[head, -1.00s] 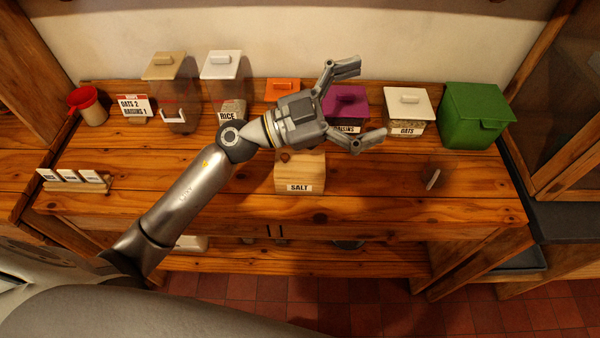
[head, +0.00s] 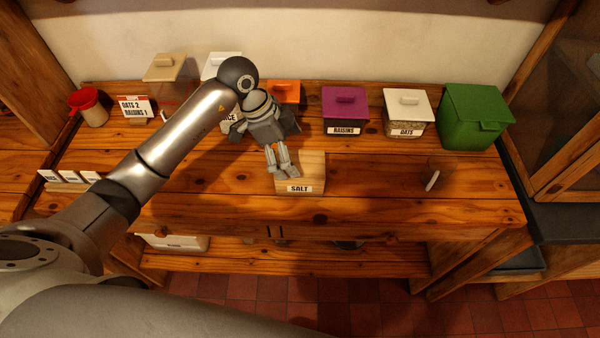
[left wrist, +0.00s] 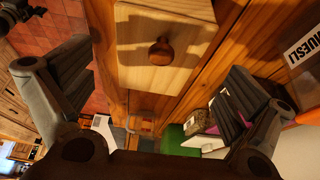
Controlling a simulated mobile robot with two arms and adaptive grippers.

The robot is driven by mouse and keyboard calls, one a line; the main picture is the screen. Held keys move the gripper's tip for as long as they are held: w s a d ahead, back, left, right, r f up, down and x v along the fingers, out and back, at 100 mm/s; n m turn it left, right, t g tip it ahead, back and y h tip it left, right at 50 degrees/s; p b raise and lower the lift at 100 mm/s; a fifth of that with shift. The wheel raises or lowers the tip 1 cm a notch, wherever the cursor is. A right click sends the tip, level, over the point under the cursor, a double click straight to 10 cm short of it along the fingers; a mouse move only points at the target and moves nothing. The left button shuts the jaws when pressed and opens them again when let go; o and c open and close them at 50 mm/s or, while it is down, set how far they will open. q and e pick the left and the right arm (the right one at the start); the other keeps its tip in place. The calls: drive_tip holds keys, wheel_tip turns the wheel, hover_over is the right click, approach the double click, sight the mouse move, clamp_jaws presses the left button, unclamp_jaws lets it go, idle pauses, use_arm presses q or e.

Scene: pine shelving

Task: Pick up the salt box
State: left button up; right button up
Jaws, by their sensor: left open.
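The salt box (head: 313,172) is a pale wooden box with a white SALT label on its front, standing on the wooden bench top (head: 380,195). My left gripper (head: 284,174) is over the box's left part in the head view, fingers pointing toward it, and hides part of its lid. In the left wrist view the box (left wrist: 165,75) shows its pale lid with a round wooden knob (left wrist: 161,50), between the two spread fingers (left wrist: 150,95). The gripper is open and holds nothing. Whether a finger touches the box I cannot tell. My right gripper does not show.
Lidded bins stand along the back: a purple-lidded RAISINS bin (head: 345,108), a white-lidded OATS bin (head: 408,112) and a green bin (head: 476,117). A small white-edged item (head: 432,180) is on the right. The front right bench is clear.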

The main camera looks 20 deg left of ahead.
sight(296, 162)
use_arm(q)
drive_tip(key=shift+x, duration=1.05)
drive_tip(key=shift+d+f+p, duration=0.2)
drive_tip(key=shift+f+p, duration=0.3)
drive_tip(key=shift+f, duration=0.1)
drive_tip(key=p+x, duration=0.1)
drive_tip(key=x, duration=0.2)
drive_tip(key=shift+s+f, duration=0.1)
drive_tip(key=shift+f, duration=0.25)
drive_tip(key=shift+d+f, duration=0.15)
drive_tip(key=shift+f, duration=0.25)
drive_tip(key=shift+s, duration=0.1)
drive_tip(key=c, duration=1.5)
